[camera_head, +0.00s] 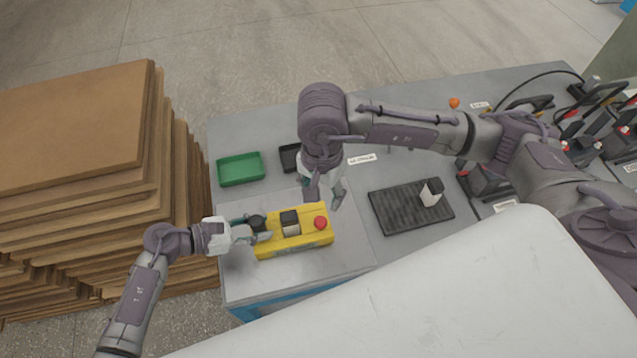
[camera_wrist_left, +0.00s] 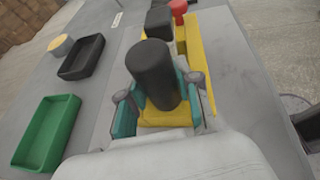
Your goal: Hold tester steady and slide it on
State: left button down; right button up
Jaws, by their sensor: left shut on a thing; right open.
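The yellow tester (camera_head: 292,243) lies on the grey table, with a red button (camera_head: 320,222) at its right end. A block with a dark top and pale side (camera_head: 290,222) sits in its middle. My left gripper (camera_head: 258,232) is shut at the tester's left end; in the left wrist view its fingers (camera_wrist_left: 160,105) close around a black cylinder (camera_wrist_left: 152,72) standing on the yellow body (camera_wrist_left: 200,72). My right gripper (camera_head: 325,194) is open and empty, just above and behind the tester's right half.
A green tray (camera_head: 240,168) and a black tray (camera_head: 290,157) stand behind the tester. A dark ribbed mat (camera_head: 393,211) at right holds a white block with a black top (camera_head: 432,191). Stacked boards (camera_head: 70,130) stand left of the table. Battery gear with cables (camera_head: 485,180) fills the far right.

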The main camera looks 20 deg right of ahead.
pick_arm(q)
jog(key=c, duration=0.7)
grip_release()
jog(key=v, duration=1.2)
jog(key=shift+f, duration=0.1)
jog(key=shift+s, duration=0.1)
